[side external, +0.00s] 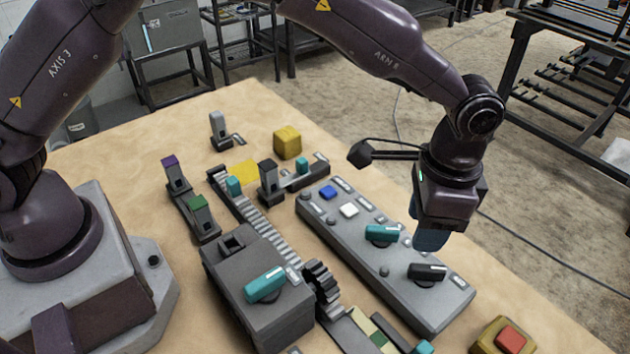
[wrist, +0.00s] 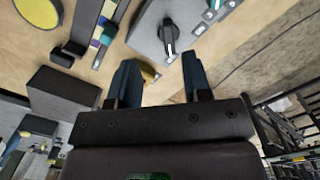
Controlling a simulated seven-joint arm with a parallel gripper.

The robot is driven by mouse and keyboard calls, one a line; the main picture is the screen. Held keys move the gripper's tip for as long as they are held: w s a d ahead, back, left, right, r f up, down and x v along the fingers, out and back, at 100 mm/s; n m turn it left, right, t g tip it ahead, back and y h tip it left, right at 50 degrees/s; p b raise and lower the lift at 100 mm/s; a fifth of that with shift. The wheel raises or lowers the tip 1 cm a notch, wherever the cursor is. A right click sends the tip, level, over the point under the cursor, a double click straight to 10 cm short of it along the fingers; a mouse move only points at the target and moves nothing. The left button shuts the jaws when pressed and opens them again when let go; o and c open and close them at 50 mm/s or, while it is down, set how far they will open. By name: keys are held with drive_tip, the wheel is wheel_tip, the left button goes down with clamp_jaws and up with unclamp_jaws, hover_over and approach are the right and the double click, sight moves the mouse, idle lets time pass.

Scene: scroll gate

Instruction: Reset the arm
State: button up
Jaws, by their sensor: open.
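My gripper (side external: 430,242) hangs at the right in the side external view, fingers down, above the grey control panel (side external: 345,240) near its black knob (side external: 427,272). In the wrist view my gripper (wrist: 160,58) has its two blue fingers wide apart with nothing between them. The black knob (wrist: 169,36) shows beyond the fingertips, apart from them. The panel also carries a teal knob (side external: 382,233), a blue button (side external: 328,192) and a white button (side external: 348,210). A yellow box with a red button (side external: 511,339) sits at the lower right.
A grey box with a teal handle (side external: 265,285) stands beside a dark gear (side external: 321,287) and a toothed rack (side external: 262,220). A yellow block (side external: 287,142) and several small posts stand farther back. The tabletop (side external: 120,140) is bare at the back left.

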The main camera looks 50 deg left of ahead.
drive_tip(key=s+a+r+n+t, duration=0.2)
drive_tip(key=s+a+r, duration=0.4)
drive_tip(key=a, duration=0.3)
drive_tip(key=s+a+r+n+t, duration=0.2)
drive_tip(key=s+a+r+n, duration=0.1)
drive_tip(key=s+a+r, duration=0.3)
drive_tip(key=s+a+r+n+t, duration=0.2)
drive_tip(key=s+a+r, duration=0.4)
drive_tip(key=s+a, duration=0.3)
drive_tip(key=a+n, duration=0.1)
drive_tip(key=a, duration=0.2)
drive_tip(key=shift+a+r+n, duration=0.3)
